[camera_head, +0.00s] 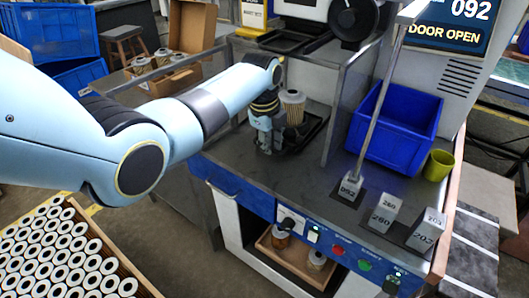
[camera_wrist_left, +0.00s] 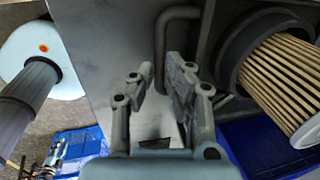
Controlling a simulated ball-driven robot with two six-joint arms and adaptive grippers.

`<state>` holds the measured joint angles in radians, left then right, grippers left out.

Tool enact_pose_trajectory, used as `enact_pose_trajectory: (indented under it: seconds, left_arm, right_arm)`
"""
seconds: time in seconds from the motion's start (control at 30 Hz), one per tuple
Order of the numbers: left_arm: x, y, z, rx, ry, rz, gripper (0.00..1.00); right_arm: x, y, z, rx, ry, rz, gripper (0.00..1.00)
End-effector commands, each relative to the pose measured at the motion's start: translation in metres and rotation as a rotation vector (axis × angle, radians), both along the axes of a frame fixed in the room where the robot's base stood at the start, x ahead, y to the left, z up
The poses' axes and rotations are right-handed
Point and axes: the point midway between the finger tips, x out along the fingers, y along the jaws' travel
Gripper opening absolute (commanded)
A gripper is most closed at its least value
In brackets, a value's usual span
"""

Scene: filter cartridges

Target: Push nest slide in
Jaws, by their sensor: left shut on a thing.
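The nest slide (camera_head: 314,128) is a dark tray on the grey bench top, below the machine opening. A pleated tan filter cartridge (camera_head: 292,106) with a pale top stands upright on it. In the left wrist view the cartridge (camera_wrist_left: 285,75) sits in a dark round seat at the right. My left gripper (camera_head: 266,141) is at the slide's left front side, beside the cartridge. In the left wrist view its fingers (camera_wrist_left: 156,84) are shut around a bent grey bar handle (camera_wrist_left: 161,50). The fingers hide part of the handle. My right gripper is not in view.
Further right are a blue bin (camera_head: 398,125), a green cup (camera_head: 438,165) and several numbered blocks (camera_head: 384,214). The screen (camera_head: 455,25) reads "DOOR OPEN". Buttons (camera_head: 337,249) line the bench front.

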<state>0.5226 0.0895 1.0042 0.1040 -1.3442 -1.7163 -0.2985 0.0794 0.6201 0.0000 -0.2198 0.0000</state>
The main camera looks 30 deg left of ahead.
Motion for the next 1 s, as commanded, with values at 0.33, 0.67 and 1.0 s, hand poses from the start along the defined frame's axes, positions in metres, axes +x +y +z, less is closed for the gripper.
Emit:
enact_pose_trajectory:
  seconds: [0.33,0.67,1.0]
  left_arm:
    - [-0.001,0.0,0.0,0.001,0.002,0.0,0.34]
    - [-0.001,0.0,0.003,0.0,0.001,0.0,0.34]
    - [-0.012,0.002,0.065,0.001,-0.004,-0.001,0.34]
  right_arm:
    - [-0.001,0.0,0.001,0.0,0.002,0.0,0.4]
    - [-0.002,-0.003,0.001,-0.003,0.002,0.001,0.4]
    - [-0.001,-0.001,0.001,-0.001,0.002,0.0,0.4]
